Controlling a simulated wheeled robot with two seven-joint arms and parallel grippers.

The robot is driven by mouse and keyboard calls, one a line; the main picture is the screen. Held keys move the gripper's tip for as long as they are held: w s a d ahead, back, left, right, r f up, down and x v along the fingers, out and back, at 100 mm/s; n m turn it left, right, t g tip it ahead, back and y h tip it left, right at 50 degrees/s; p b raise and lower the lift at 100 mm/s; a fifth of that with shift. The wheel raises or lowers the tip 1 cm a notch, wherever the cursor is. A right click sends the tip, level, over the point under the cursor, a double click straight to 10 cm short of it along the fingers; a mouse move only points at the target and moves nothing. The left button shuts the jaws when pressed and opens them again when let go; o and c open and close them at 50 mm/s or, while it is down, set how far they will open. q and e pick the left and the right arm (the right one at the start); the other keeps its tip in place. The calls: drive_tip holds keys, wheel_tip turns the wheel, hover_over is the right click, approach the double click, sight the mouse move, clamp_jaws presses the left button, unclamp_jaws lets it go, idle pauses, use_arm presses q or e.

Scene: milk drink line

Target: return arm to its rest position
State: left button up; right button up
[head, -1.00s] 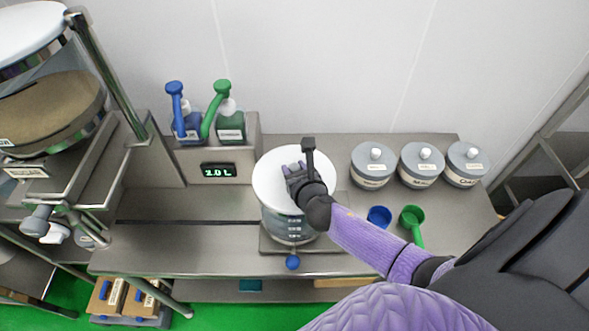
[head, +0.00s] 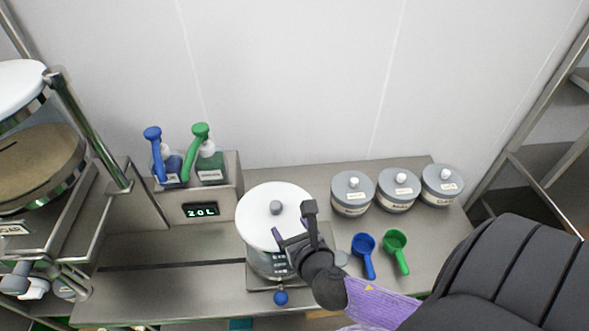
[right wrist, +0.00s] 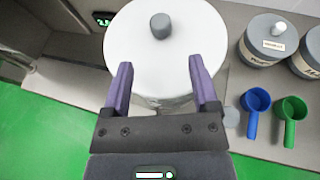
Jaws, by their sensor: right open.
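My right gripper (head: 293,232) is open and empty at the near right edge of a white lid with a grey knob (head: 262,222). The lid sits on a clear pot on the metal bench. In the right wrist view my two purple fingers (right wrist: 157,85) are spread apart, with the lid (right wrist: 185,60) and its knob beyond them. The knob is not between the fingertips. My right arm comes in from the lower right of the head view. My left gripper is not in view.
Three grey lidded jars (head: 397,203) stand at the back right. A blue scoop (head: 364,246) and a green scoop (head: 396,245) lie right of the arm. Blue and green pump bottles (head: 211,167) stand behind a display. A rack with large drums (head: 42,165) is at left.

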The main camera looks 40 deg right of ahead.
drive_tip(key=shift+v, duration=0.9)
